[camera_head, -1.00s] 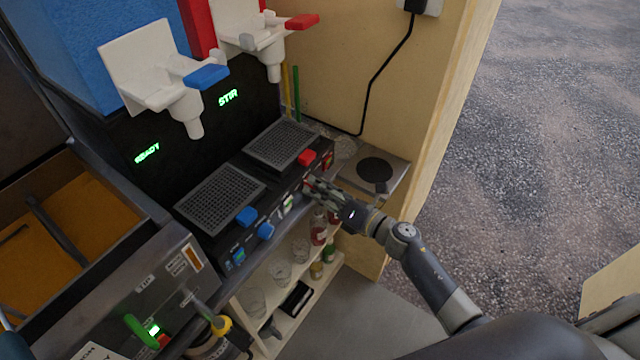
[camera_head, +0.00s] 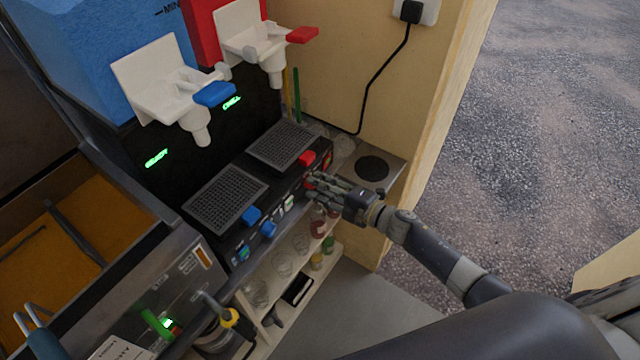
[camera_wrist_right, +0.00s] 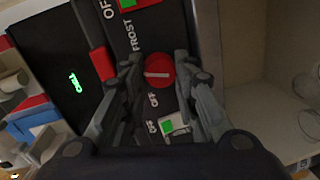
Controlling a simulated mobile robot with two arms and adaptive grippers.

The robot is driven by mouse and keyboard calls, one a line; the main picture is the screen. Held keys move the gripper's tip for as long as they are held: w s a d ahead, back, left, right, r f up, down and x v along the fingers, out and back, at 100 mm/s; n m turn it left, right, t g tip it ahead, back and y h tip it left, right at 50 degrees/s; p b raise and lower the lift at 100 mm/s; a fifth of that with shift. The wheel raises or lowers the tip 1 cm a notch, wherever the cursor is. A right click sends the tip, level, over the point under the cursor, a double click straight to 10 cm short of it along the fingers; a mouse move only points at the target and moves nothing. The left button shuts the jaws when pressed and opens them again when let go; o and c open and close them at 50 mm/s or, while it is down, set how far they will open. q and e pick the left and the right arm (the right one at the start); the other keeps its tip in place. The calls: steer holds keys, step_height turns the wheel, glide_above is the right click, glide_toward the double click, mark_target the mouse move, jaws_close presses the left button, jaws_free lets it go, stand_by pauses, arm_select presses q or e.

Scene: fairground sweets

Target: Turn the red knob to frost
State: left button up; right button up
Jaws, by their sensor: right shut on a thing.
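The red knob (camera_wrist_right: 159,72) sits on the dark front panel of the drink machine, with a pale pointer line across its face. In the right wrist view the line lies nearly level. The FROST label (camera_wrist_right: 131,36) is printed on the panel up and left of the knob. My right gripper (camera_head: 314,184) is shut on the knob, with fingers on both sides of it. In the head view the fingers hide most of the knob. A lit green display (camera_head: 231,103) above the panel seems to read CHILL.
A red button (camera_head: 306,158) and blue knob (camera_head: 268,229) are on the same panel. Dispensing spouts with a red lever (camera_head: 303,35) and blue lever (camera_head: 214,94) hang above drip grids. Glasses and bottles stand on the shelf below. A hot plate (camera_head: 372,168) is right of the machine.

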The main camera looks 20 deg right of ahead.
steer(key=m, duration=0.3)
steer(key=shift+w+d, duration=0.1)
steer(key=m+y, duration=0.1)
steer(key=m, duration=0.2)
steer(key=shift+m+g, duration=0.3)
steer(key=shift+m, duration=0.4)
steer(key=o, duration=1.1)
steer(key=v, duration=1.2)
steer(key=shift+w, duration=0.1)
